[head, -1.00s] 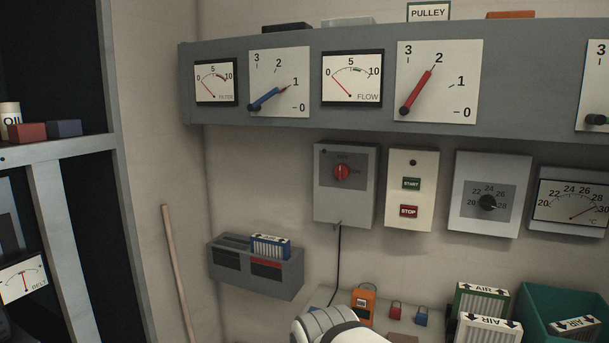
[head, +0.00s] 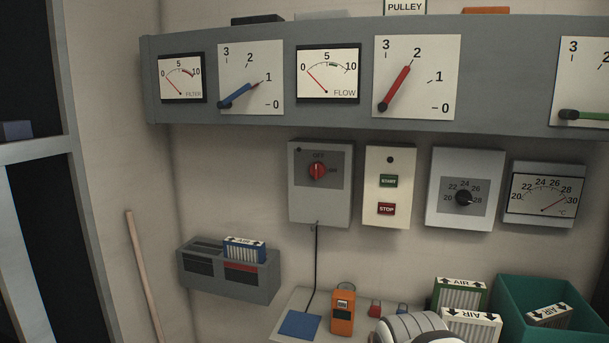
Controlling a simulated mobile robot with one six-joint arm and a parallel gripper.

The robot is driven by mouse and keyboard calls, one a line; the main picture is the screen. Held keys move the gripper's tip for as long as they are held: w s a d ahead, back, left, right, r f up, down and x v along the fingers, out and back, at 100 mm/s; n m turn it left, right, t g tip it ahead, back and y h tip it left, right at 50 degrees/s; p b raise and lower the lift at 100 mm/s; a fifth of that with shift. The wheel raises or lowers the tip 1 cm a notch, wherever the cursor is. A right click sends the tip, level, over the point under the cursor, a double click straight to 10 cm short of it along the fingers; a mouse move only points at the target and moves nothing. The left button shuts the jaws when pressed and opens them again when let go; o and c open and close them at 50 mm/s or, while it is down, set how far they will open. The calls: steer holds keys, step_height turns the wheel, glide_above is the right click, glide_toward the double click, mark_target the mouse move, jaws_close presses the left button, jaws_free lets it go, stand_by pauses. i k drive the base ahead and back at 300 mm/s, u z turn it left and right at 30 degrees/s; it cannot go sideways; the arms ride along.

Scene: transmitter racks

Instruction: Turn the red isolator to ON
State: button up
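The red isolator (head: 317,170) is a round red knob on a grey box fixed to the wall, near the middle of the head view. OFF is printed above the knob and ON to its right. The light mark on the knob looks upright, toward OFF. A white and grey rounded part of my arm shows at the bottom edge, below and right of the isolator box and apart from it. My gripper's fingers are not in view.
Right of the isolator are a START/STOP box (head: 388,187), a dial box (head: 464,190) and a temperature gauge (head: 544,195). A grey gauge panel (head: 330,116) juts out above. Below are an orange meter (head: 343,312), filters (head: 461,293) and a green bin (head: 509,296). A cable hangs under the isolator.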

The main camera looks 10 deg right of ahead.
mark_target(317, 169)
steer(key=u, duration=0.05)
steer(key=i, duration=1)
steer(key=z, duration=0.05)
